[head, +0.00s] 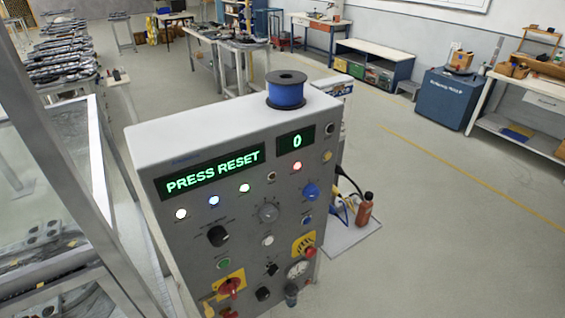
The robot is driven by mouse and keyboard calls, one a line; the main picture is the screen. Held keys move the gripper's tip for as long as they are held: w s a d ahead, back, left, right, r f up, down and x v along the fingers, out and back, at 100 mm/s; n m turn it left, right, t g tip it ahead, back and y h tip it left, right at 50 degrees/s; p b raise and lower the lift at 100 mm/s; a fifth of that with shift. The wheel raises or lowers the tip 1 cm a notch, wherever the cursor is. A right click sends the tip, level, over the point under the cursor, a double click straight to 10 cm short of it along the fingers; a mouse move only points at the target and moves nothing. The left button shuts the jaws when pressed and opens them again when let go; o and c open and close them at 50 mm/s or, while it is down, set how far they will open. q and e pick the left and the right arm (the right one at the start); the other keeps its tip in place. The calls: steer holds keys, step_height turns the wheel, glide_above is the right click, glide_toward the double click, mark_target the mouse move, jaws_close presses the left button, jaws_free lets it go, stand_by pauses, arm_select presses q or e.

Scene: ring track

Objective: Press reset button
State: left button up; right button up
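A grey control cabinet (150,150) stands in front of me in the head view. Its left green display (215,172) reads "PRESS RESET" and its right display (296,141) reads "0". Below them is a row of small lit lamps, white, blue, green and red. The panel also carries a green button (223,263), a white button (268,240), a small blue button (307,221) and a red button (309,251) on yellow. Labels are too small to read, so I cannot tell which is the reset button. Neither of my grippers is in view.
A blue spool (286,90) sits on top of the cabinet. A red rotary switch (230,286) and several knobs share the panel. A metal frame (60,150) stands close on the left. A red bottle (365,210) is behind the cabinet. The floor (450,230) on the right is clear.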

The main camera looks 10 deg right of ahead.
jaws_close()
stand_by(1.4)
